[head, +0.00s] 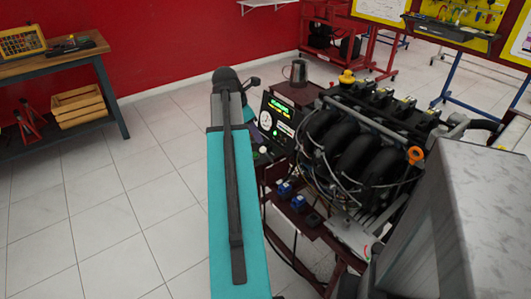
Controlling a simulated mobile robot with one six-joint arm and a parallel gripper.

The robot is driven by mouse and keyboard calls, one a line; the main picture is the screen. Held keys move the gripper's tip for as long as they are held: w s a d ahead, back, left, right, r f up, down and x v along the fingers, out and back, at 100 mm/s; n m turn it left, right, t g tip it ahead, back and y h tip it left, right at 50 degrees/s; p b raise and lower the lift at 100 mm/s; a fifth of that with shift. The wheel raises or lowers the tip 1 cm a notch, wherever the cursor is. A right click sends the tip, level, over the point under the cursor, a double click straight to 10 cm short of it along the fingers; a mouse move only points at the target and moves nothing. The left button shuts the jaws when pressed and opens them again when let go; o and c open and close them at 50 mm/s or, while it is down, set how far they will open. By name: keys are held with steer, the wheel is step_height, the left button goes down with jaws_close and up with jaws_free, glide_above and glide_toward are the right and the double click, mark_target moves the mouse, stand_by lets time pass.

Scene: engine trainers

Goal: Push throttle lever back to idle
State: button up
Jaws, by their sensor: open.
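The engine trainer stands right of centre, with a black engine (350,140) on a dark red frame. Its control panel (279,122) faces left and carries a round white gauge and a lit green display. I cannot make out the throttle lever for sure; a small pale knob-like shape (262,150) shows at the panel's lower left, close beside my arm. My teal arm rises through the middle of the view and covers the space left of the panel. My gripper does not show; it seems hidden behind my arm.
A wooden workbench (60,55) with a crate (77,105) below stands at the left. A metal jug (299,72) stands behind the panel. A large grey box-like surface (470,220) fills the lower right. Tiled floor (120,200) is clear left of my arm.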

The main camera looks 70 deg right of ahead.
mark_target(264, 149)
steer(key=shift+b+x, duration=0.35)
steer(key=shift+x, duration=6.55)
jaws_close()
steer(key=shift+d, duration=0.1)
steer(key=shift+s, duration=0.15)
